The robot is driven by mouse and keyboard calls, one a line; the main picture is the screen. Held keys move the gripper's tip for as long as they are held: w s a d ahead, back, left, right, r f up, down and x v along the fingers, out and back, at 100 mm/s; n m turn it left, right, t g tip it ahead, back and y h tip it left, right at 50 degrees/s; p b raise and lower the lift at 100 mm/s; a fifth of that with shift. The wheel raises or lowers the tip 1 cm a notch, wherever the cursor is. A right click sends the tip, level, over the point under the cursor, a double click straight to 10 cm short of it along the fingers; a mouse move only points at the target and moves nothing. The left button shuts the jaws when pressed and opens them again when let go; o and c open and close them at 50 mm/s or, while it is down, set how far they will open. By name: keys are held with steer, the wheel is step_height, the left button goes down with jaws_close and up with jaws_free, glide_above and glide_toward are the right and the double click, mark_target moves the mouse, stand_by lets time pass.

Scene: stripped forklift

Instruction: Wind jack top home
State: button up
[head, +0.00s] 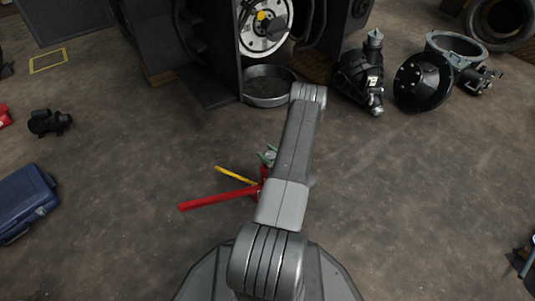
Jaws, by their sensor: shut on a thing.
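The red jack (217,198) stands on the floor left of my arm, low in the middle of the head view. A long red bar and a shorter yellow bar (236,176) reach out from it to the left. Its round grey top (270,154) shows in part beside my arm link. My arm link covers the rest of the gripper and the right side of the jack. How far the top sits down in the jack cannot be seen.
The stripped forklift (215,50) with its wheel hub (265,25) stands at the back, a round pan (268,87) below it. Dark machine parts (422,82) lie at back right. A blue case (22,203) lies at far left. The floor around the jack is clear.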

steer(key=shift+m+t+h, duration=0.4)
